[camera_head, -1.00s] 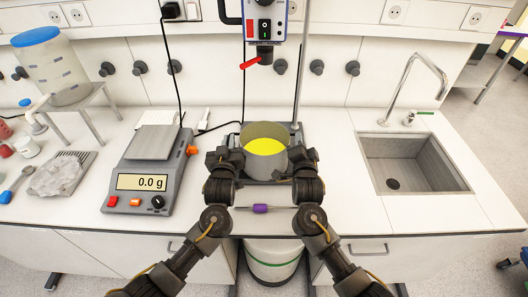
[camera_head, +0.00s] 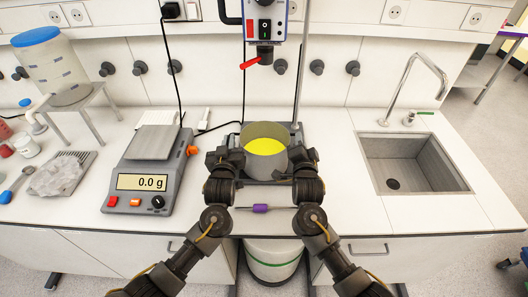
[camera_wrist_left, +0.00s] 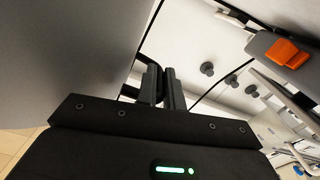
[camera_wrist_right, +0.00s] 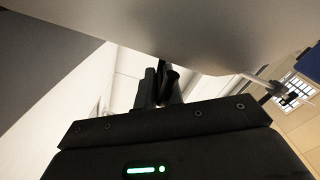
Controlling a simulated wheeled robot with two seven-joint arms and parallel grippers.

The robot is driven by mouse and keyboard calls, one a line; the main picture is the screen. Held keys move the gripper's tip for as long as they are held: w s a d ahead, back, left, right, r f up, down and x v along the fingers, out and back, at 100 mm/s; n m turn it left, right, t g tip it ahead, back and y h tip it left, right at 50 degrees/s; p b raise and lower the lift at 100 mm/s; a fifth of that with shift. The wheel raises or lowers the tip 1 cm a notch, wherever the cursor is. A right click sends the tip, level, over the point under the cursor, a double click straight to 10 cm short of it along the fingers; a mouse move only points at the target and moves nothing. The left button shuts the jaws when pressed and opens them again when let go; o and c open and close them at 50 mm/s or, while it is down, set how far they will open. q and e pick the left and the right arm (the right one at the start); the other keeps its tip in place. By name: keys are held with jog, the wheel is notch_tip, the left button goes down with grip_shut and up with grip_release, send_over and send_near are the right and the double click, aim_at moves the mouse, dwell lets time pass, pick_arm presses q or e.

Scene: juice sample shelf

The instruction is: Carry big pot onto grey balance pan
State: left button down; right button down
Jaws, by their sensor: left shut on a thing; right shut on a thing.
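The big pot (camera_head: 265,163) is a grey metal pot with yellow liquid in it, upright under the stirrer at the middle of the bench. My left gripper (camera_head: 230,160) is shut on the pot's left side, and my right gripper (camera_head: 301,160) is shut on its right side. The pot's wall fills part of the left wrist view (camera_wrist_left: 70,50) and the right wrist view (camera_wrist_right: 200,30). Whether its base rests on the stand or is lifted cannot be told. The grey balance pan (camera_head: 153,142) is empty, on the balance (camera_head: 148,180) reading 0.0 g, left of the pot.
The overhead stirrer (camera_head: 265,25) with a red lever hangs above the pot, with a rod (camera_head: 302,70) behind. A purple-handled tool (camera_head: 260,208) lies in front. The sink (camera_head: 412,163) is at right. A stand with a tank (camera_head: 50,65) is at left. An orange knob (camera_head: 192,150) sits beside the balance.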

dwell(0.5)
